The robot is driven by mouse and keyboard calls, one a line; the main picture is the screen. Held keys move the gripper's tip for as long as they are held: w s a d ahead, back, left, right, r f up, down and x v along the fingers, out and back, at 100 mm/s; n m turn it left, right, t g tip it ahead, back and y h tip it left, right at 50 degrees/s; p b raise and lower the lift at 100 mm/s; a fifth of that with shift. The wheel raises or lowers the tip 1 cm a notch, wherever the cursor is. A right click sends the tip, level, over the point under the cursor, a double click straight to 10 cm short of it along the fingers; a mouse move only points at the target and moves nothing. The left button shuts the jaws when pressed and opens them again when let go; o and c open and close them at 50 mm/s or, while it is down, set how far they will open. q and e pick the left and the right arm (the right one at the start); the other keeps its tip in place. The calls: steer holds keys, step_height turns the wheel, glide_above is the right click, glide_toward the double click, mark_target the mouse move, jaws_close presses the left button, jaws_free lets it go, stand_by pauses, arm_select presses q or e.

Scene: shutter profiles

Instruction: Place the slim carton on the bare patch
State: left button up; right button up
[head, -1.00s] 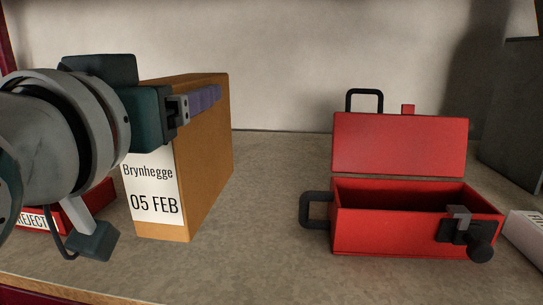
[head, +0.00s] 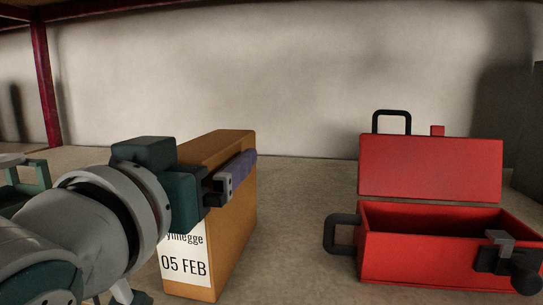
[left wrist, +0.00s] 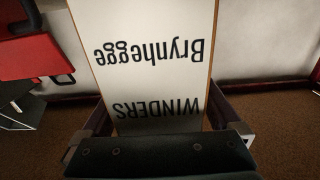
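The slim carton (head: 234,222) is tan-orange with a white label reading "05 FEB"; it stands upright left of centre in the head view. My left gripper (head: 232,172) has it near its top, with a purple-padded finger flat along its right side; the other finger is hidden there. In the left wrist view the carton's labelled face (left wrist: 155,65) shows upside down between both fingers, which lie close against its sides. Whether its base touches the shelf I cannot tell. The bare patch cannot be singled out. My right gripper is not in view.
An open red toolbox (head: 430,170) with black handles and a front latch stands to the right. The shelf (head: 300,215) between carton and toolbox is clear. A red post (head: 45,90) and a teal frame (head: 25,178) are at left. A pale wall (head: 290,75) closes the back.

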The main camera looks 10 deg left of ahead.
arm_select(q)
steer(key=shift+r, duration=0.1)
steer(key=s+p, duration=0.1)
steer(key=s, duration=1.1)
steer(key=s+a+f+g, duration=0.2)
steer(key=s+f+g, duration=0.5)
steer(key=f, duration=0.3)
steer(key=s+a+f+m+g, duration=0.1)
steer(key=s+a+f+g, duration=0.2)
steer(key=s+f+g, duration=0.4)
step_height(320, 180, down, 3)
steer(key=shift+f+m, duration=0.1)
steer(key=shift+m, duration=0.2)
steer(key=shift+a, duration=0.1)
